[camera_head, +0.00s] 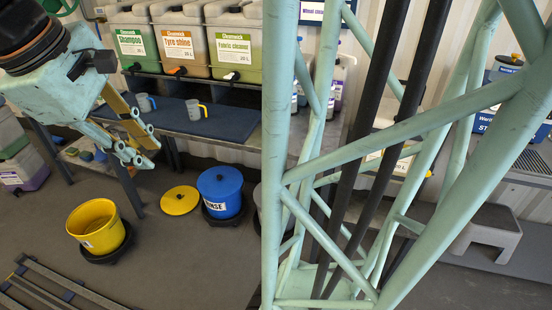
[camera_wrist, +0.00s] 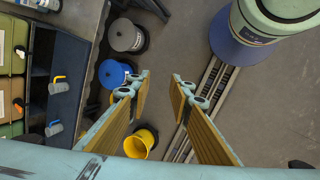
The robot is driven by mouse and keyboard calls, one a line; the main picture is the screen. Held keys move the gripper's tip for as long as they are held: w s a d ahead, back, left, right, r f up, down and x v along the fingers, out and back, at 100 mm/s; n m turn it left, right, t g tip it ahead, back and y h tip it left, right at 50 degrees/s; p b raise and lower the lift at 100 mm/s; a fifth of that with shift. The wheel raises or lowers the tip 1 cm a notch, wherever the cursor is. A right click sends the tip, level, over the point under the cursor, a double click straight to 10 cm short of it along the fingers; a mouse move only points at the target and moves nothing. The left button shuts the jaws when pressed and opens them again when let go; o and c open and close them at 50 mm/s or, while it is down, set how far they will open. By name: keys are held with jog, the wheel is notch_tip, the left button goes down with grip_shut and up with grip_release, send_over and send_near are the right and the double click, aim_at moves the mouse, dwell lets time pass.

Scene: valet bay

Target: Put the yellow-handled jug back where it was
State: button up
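The yellow-handled jug (camera_head: 193,110) is a small grey jug standing on the dark blue mat (camera_head: 228,122) of the bench, below the row of large canisters. It also shows at the left of the wrist view (camera_wrist: 59,88). A similar grey jug with a blue handle (camera_head: 143,104) stands to its left on the mat; it is lower in the wrist view (camera_wrist: 53,129).
Canisters labelled Tyre shine (camera_head: 179,45) and Fabric cleaner (camera_head: 233,45) stand on the shelf above the mat. A yellow bucket (camera_head: 96,226), a yellow lid (camera_head: 180,200) and a lidded blue bucket (camera_head: 221,190) are on the floor. Metal rails (camera_head: 50,285) lie at lower left.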

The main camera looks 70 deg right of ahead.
jog(key=s+a+r+m+t+y, duration=0.1)
jog(key=s+a+t+y, duration=0.1)
jog(key=s+a, duration=0.3)
jog(key=s+a+m+t+y, duration=0.1)
jog(key=s+a+t+y, duration=0.1)
jog(key=s+a, duration=0.4)
jog(key=a, duration=0.5)
jog(key=shift+s+a+r+m+y, duration=0.15)
jog(key=shift+s+r+m+y, duration=0.05)
jog(key=shift+r+m+y, duration=0.15)
jog(key=shift+w+t, duration=0.15)
jog(key=shift+t, duration=0.15)
